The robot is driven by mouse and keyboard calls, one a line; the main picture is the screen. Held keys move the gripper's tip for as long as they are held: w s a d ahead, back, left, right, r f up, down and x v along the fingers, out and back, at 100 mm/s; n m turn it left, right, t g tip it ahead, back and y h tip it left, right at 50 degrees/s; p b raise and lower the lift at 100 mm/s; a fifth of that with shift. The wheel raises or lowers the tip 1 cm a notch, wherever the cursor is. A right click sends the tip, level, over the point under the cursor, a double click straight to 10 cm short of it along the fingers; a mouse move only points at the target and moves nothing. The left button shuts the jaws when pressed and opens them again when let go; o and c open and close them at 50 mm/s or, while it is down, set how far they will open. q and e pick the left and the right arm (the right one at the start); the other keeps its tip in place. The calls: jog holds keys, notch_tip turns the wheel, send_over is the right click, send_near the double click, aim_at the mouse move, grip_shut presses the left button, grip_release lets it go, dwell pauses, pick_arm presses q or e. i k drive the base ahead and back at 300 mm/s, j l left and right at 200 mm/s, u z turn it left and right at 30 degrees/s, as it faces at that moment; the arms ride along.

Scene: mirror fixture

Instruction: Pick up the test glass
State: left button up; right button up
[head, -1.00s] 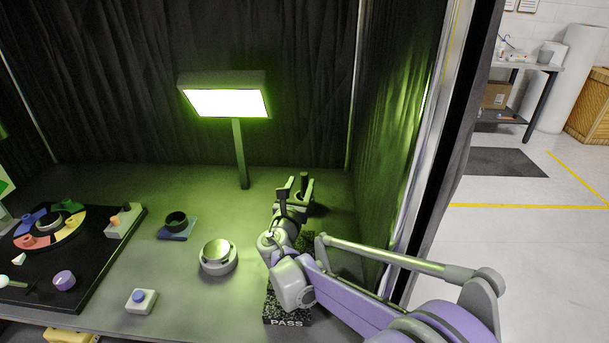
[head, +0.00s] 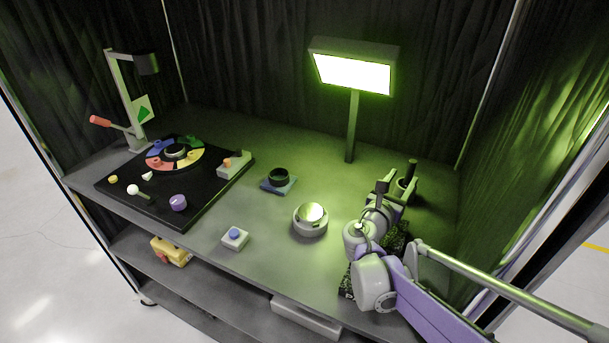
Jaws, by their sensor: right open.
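My right gripper (head: 396,187) is open over the right part of the bench, with its fingers pointing to the back. A dark upright post with a round dark base (head: 412,167) stands at its fingertips; I cannot tell whether they touch. A dark round piece with a black rim (head: 279,176) sits on a blue square pad (head: 267,187) left of the gripper. Either could be the test glass; the view does not settle which. A shiny round mirror (head: 311,212) lies in a grey round mount left of my right wrist. My left gripper is out of view.
A lit green lamp (head: 352,73) stands on a post at the back. A black board (head: 205,208) with a coloured ring, a purple cup (head: 178,202) and small parts lies left. A blue-button box (head: 235,238) sits near the front edge. My right arm covers part of a speckled block (head: 346,286).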

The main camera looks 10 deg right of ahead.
aim_at(278, 176)
jog(key=i+j+z, duration=0.2)
jog(key=j, duration=0.2)
jog(key=i+j+z, duration=0.2)
jog(key=j, duration=0.15)
jog(key=j+z, duration=0.2)
jog(key=j, duration=0.2)
jog(key=i+j+z, duration=0.2)
jog(key=j, duration=0.25)
jog(key=k, duration=0.1)
